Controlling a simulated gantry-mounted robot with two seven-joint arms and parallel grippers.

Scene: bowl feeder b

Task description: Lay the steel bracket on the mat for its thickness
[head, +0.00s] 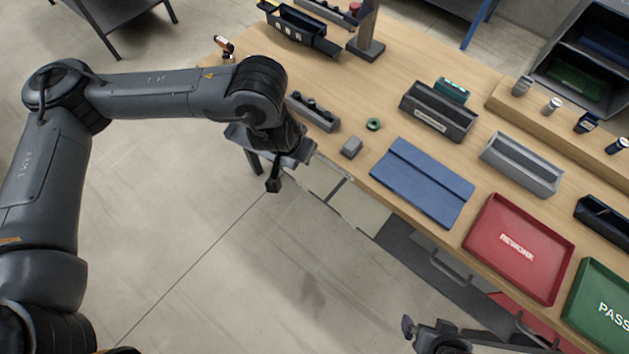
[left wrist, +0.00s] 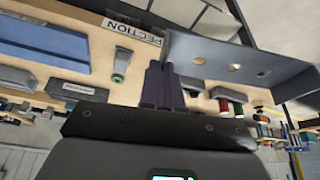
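The steel bracket (left wrist: 270,68) is a grey plate with a bent edge and several round holes. In the left wrist view it reaches right from my left gripper's dark fingers (left wrist: 165,85), which are close together at its left end and appear shut on it. In the head view my left gripper (head: 274,184) is off the bench's front edge, over the floor, and the bracket is hard to make out there. The blue mat (head: 410,185) lies flat and bare on the bench; it also shows in the left wrist view (left wrist: 45,42). My right gripper (head: 425,335) is partly visible at the bottom.
A red tray (head: 505,265) marked REWORK and a green tray (head: 590,325) lie to the right.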

